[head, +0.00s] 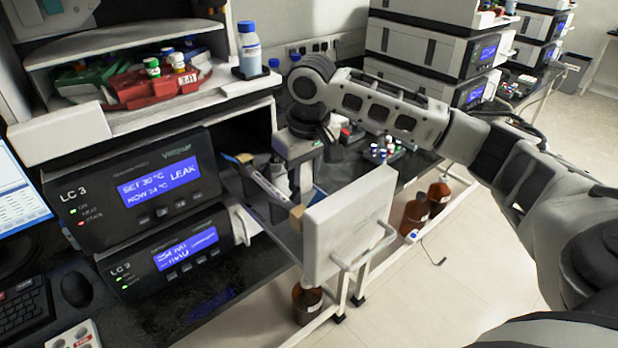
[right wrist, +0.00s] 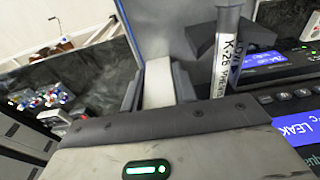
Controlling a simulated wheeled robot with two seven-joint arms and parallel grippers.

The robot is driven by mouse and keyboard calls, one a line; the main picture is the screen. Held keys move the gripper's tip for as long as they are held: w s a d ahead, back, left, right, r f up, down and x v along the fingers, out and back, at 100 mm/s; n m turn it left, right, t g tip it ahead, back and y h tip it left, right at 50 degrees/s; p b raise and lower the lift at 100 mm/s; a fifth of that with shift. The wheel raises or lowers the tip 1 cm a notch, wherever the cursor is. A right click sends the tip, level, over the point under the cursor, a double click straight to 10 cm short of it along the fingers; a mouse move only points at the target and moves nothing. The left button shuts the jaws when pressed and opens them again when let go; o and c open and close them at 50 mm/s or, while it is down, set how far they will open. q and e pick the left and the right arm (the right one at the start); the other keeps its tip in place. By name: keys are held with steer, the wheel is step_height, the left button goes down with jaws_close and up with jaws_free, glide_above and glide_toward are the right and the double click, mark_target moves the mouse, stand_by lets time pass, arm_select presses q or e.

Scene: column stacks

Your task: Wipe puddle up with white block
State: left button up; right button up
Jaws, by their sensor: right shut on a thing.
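My right gripper (head: 285,190) points down into an open drawer or tray (head: 277,226) that sticks out from the instrument stack. In the right wrist view its two fingers (right wrist: 157,90) are shut on a white block (right wrist: 158,82). My left gripper is not in view.
The tray's white front panel (head: 345,225) with a handle stands close to the gripper. The upper unit's display (head: 158,187) reads LEAK. A bottle (head: 249,50) and a red tray (head: 150,88) sit above. Brown bottles (head: 415,214) stand low on the right.

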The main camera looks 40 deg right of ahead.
steer(key=shift+w, duration=0.2)
steer(key=shift+s+d, duration=0.2)
steer(key=shift+s, duration=2.05)
steer(key=shift+w+a+f, duration=0.1)
steer(key=shift+w, duration=1)
steer(key=shift+w+a, duration=0.1)
steer(key=shift+w, duration=1)
steer(key=shift+r, duration=4.5)
